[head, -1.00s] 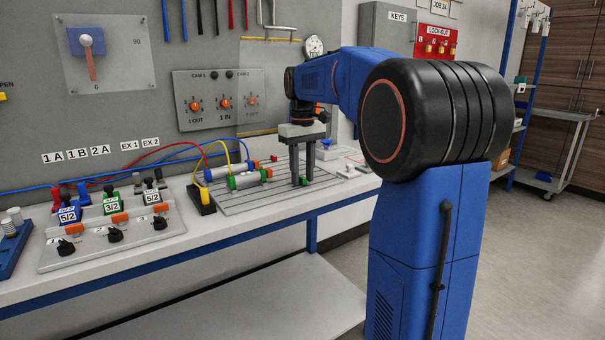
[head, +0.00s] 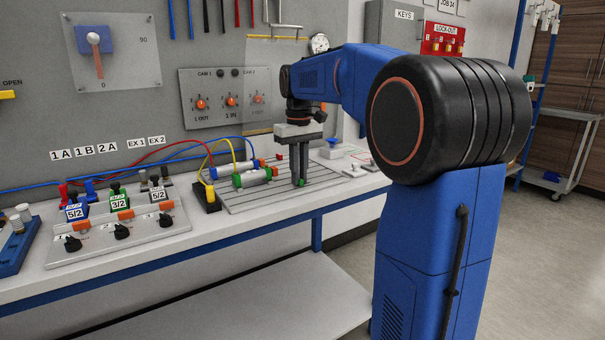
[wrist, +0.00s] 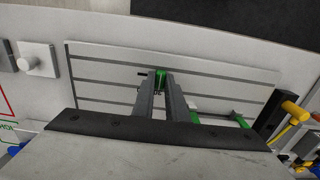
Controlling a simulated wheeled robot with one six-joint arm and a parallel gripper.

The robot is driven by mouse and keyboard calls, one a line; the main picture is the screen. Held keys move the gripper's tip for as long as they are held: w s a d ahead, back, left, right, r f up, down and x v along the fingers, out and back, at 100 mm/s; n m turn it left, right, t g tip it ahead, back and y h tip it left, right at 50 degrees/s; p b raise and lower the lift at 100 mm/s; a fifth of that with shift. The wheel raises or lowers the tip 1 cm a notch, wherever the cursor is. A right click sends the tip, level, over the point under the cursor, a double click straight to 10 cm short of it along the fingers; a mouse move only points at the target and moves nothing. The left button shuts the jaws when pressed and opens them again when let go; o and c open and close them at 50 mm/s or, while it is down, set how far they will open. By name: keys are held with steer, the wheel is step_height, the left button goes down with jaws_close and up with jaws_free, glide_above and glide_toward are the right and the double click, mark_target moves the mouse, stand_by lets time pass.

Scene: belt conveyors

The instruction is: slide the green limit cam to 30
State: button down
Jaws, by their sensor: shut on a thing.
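The green limit cam (wrist: 161,77) sits on the slotted grey plate (wrist: 110,65), between my fingertips in the wrist view. In the head view only a small green part of the cam (head: 301,182) shows at the foot of my fingers. My gripper (head: 299,180) points down over the plate and is shut on the cam; it also shows in the wrist view (wrist: 160,84). Any scale or numbers along the cam's track cannot be read.
A black and yellow block (head: 207,196) stands at the plate's left edge. A valve panel (head: 120,230) is further left. A white fitting with a knob (wrist: 35,59) lies beyond the plate's other end.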

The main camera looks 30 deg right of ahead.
steer(key=c, duration=1.8)
jaws_free()
steer(key=shift+a, duration=0.3)
steer(key=shift+o, duration=0.2)
steer(key=shift+r, duration=0.1)
step_height(320, 180, up, 17)
steer(key=shift+r, duration=0.15)
steer(key=s+a+f+t, duration=0.1)
steer(key=s+a+f, duration=0.3)
steer(key=s+f, duration=0.6)
steer(key=s+a+f+t, duration=0.2)
steer(key=s+a+f, duration=0.2)
steer(key=s+f, duration=0.6)
steer(key=s+a+f+t, duration=0.1)
steer(key=s+a+f, duration=0.3)
steer(key=s+f, duration=0.6)
step_height(320, 180, down, 4)
steer(key=shift+s+f+t, duration=0.15)
steer(key=shift+s+t, duration=0.2)
steer(key=shift+t, duration=0.05)
